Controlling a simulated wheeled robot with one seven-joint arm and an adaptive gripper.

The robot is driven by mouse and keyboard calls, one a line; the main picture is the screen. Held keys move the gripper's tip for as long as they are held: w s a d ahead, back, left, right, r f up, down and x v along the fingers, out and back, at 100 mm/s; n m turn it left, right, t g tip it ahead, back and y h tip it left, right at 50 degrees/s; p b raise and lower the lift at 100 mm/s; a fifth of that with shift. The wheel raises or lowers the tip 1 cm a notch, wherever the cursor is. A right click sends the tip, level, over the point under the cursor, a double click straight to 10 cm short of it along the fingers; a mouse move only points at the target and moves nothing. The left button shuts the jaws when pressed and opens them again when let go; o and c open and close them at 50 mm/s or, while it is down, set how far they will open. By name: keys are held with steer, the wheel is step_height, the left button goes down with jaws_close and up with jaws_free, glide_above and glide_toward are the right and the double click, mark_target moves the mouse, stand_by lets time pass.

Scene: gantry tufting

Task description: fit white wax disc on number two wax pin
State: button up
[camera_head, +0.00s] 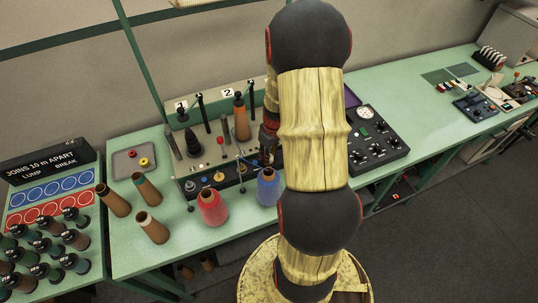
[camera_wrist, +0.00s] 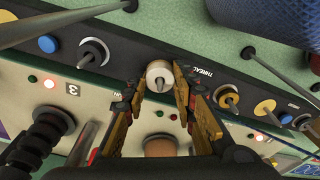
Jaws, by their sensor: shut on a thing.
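The white wax disc (camera_wrist: 159,72) is between my fingertips in the wrist view. My gripper (camera_wrist: 161,88) is shut on it, at the dark front strip of the machine panel. A grey pin tip (camera_wrist: 163,84) shows at the disc's centre, so the disc appears to be around a pin. I cannot tell how deep it sits, or the number of this pin. In the head view, my arm hides the disc and most of my gripper; a number 2 plate (camera_head: 228,93) stands at the back of the panel.
Other pins on the strip carry a black disc (camera_wrist: 93,53) and a yellow disc (camera_wrist: 226,96). A blue cone (camera_head: 268,187) and a red cone (camera_head: 212,208) stand before the panel. A grey tray (camera_head: 131,163) with small red and yellow pieces lies left.

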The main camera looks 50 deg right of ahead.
steer(key=o, duration=0.9)
steer(key=shift+c, duration=0.2)
step_height(320, 180, up, 12)
steer(key=s, duration=0.1)
steer(key=shift+s, duration=0.2)
steer(key=shift+a, duration=0.1)
